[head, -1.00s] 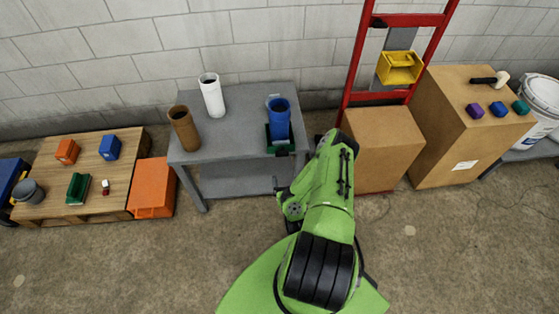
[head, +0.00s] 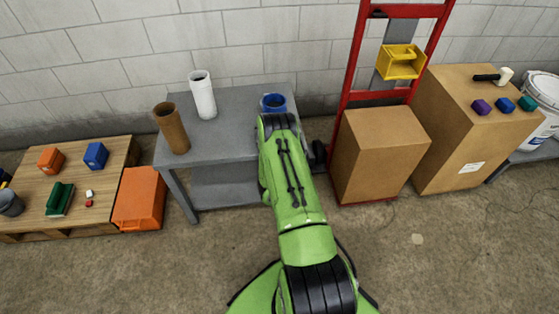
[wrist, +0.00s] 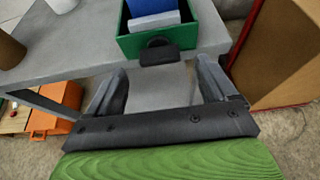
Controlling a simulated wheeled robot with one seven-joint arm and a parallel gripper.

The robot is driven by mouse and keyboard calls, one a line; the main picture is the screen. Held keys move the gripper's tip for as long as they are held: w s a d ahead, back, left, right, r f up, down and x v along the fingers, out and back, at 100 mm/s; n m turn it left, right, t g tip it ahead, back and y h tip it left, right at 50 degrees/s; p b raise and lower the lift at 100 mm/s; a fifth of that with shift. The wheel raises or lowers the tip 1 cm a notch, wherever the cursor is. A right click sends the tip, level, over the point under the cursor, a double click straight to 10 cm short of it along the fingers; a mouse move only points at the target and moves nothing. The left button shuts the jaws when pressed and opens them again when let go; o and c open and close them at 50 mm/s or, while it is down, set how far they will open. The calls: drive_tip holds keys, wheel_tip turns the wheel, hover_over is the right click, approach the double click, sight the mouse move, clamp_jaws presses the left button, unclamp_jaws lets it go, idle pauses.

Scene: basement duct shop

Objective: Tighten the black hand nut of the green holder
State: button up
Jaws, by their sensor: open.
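The green holder (wrist: 186,42) stands on the grey table at the top of the wrist view. The black hand nut (wrist: 158,52) is on the holder's near side, at the table's front edge. My gripper (wrist: 160,85) is open and empty, its two fingers apart with the hand nut just beyond them, roughly centred. I see no contact between fingers and nut.
On the grey table (head: 226,128), a brown tube (head: 171,128) and a white tube (head: 202,95) stand to the left. A cardboard box (head: 378,155) on a red hand truck (head: 351,72) is close on the right. An orange crate (head: 139,198) sits on the floor at left.

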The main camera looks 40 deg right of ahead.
drive_tip(key=shift+p+x, duration=0.35)
drive_tip(key=shift+x, duration=1.15)
drive_tip(key=shift+w+r, duration=0.1)
drive_tip(key=shift+r, duration=0.1)
drive_tip(key=c, duration=1.1)
drive_tip(key=shift+o, duration=0.2)
